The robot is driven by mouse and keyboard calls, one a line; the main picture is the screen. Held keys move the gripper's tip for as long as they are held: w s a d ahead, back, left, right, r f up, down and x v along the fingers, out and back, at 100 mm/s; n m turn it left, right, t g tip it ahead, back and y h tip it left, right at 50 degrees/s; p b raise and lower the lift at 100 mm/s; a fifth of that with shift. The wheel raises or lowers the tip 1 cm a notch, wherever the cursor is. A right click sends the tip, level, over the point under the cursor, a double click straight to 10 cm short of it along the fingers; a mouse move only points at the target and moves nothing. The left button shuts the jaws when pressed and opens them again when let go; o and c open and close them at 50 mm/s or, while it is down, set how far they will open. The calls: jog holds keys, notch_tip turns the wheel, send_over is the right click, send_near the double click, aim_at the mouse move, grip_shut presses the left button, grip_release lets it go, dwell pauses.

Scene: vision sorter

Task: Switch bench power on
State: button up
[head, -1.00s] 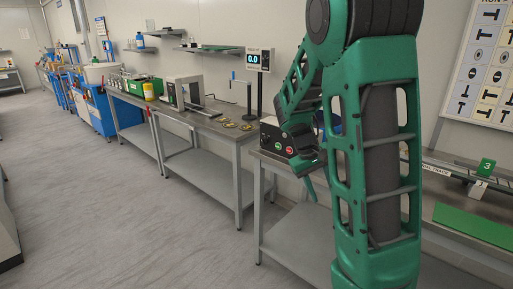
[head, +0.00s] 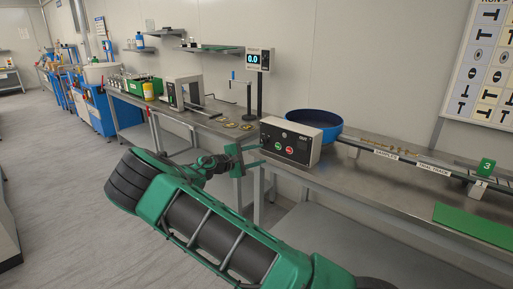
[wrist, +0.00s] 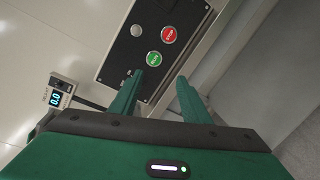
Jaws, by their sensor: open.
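The bench power box (head: 291,141) stands at the left front corner of the right-hand bench. It has a green button (head: 278,146) and a red button (head: 289,150) on its dark front panel. In the wrist view the green button (wrist: 154,58) lies just beyond my fingertips, with the red button (wrist: 168,35) further up and a grey round knob or lamp (wrist: 136,30) beside them. My gripper (head: 250,157) is in front of the box, left of the buttons. In the wrist view my gripper (wrist: 160,84) is open and empty, its two green fingers apart. I cannot tell whether a fingertip touches the panel.
A blue bowl (head: 314,122) stands behind the box, with a track (head: 400,157) running right from it. A display on a post (head: 258,60) and a neighbouring bench (head: 208,122) are to the left. The floor at left (head: 70,165) is clear.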

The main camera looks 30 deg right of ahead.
aim_at(264, 141)
jog(key=w+a+n+t+h, duration=0.1)
jog(key=w+a+n+t, duration=0.15)
jog(key=w+a, duration=0.2)
jog(key=x, duration=1)
jog(key=shift+s+r, duration=0.1)
